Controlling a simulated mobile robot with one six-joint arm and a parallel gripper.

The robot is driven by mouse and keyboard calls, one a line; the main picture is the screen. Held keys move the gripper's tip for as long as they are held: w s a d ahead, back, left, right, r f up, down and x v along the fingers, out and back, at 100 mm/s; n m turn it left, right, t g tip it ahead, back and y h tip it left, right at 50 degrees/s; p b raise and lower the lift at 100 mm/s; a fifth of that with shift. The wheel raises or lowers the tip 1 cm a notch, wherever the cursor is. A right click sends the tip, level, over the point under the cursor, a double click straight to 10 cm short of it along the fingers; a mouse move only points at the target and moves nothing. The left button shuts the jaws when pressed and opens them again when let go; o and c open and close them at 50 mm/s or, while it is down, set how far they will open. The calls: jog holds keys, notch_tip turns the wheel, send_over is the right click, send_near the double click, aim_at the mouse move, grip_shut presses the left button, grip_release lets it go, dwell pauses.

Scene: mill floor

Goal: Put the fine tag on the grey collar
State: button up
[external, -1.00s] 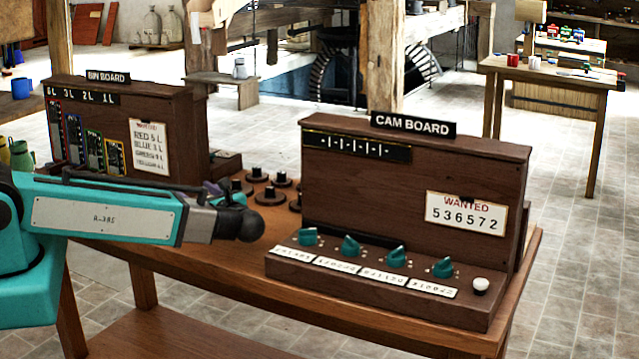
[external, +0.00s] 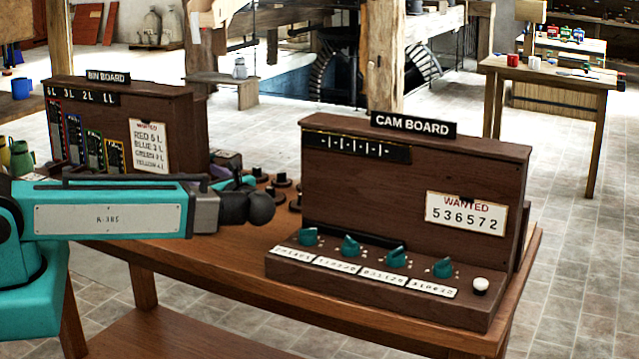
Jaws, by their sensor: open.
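The end of my arm, with my gripper (external: 250,207), is at the left, over the wooden bench beside the cam board. Its dark rounded end is in view; the fingers are hard to make out, and nothing is seen held. Several small dark round pieces (external: 281,181) stand on the bench behind it, left of the cam board. They are too small to tell which, if any, is the grey collar. I cannot pick out the fine tag. My arm hides part of that area.
The cam board (external: 470,170) stands at the right of the bench (external: 200,262), with teal knobs and a white button. The bin board (external: 180,115) stands at the back left. Another table (external: 550,75) is at the far right. The bench strip in front of my arm is clear.

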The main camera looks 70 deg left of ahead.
jog(key=shift+r, duration=0.55)
dwell(0.5)
